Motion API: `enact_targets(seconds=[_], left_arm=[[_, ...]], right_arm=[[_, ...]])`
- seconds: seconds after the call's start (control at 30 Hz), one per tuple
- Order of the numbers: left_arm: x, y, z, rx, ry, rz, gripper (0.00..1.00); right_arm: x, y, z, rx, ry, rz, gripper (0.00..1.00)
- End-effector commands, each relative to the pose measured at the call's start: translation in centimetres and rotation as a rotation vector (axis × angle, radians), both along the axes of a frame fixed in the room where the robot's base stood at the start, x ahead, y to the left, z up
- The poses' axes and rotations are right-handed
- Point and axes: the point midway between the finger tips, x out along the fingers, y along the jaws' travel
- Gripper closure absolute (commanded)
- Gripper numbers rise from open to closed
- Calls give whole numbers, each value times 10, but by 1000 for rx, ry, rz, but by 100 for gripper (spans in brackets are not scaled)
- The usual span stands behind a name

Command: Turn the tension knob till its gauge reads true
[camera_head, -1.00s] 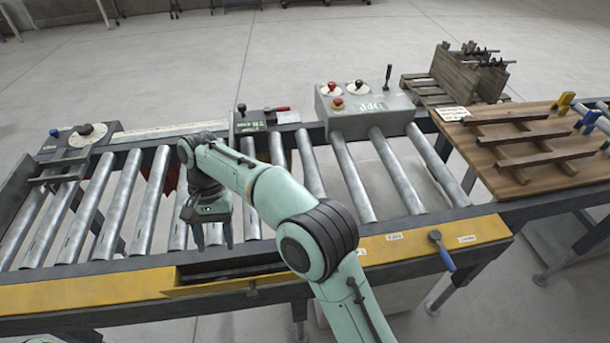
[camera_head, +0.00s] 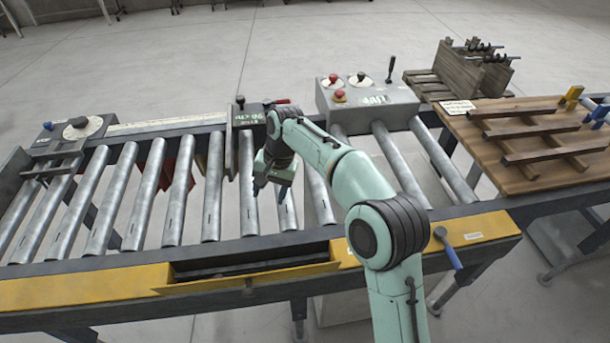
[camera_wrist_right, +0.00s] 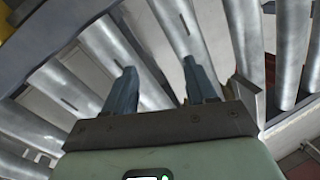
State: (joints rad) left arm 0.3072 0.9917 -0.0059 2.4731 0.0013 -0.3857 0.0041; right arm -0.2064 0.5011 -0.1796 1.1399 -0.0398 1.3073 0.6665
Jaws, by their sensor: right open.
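I cannot tell which control is the tension knob. A round white dial with a dark knob (camera_head: 77,121) sits on the grey block at the left end of the roller conveyor. A grey control box (camera_head: 370,110) at the back carries two white dials with red and dark knobs, a red button and a black lever. Small green displays on the box and the middle block are too blurred to read. My right gripper (camera_head: 270,192) is open and empty above the rollers, in front of the middle block. In the right wrist view its fingers (camera_wrist_right: 160,72) point at bare rollers. My left gripper is out of view.
The middle block (camera_head: 248,116) has a dark post and a red handle. A yellow front rail (camera_head: 80,290) has an open tray (camera_head: 250,268) and a blue-handled lever (camera_head: 446,248). A wooden board with dark bars (camera_head: 510,170) lies right. The left rollers are clear.

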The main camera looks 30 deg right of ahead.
Motion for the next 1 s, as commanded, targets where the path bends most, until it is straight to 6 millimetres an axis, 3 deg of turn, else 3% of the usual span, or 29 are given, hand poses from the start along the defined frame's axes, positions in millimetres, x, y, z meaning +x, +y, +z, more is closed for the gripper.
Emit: enact_targets(seconds=[0.3,0.5,0.7,1.0], left_arm=[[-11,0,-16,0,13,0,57],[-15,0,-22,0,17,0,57],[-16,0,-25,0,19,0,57],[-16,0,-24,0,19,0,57]], right_arm=[[8,-60,-8,-32,-124,-104,44],[11,-88,-8,-51,-182,-150,44],[12,-100,-7,-62,-210,-170,44],[12,-101,-6,-63,-213,-172,44]])
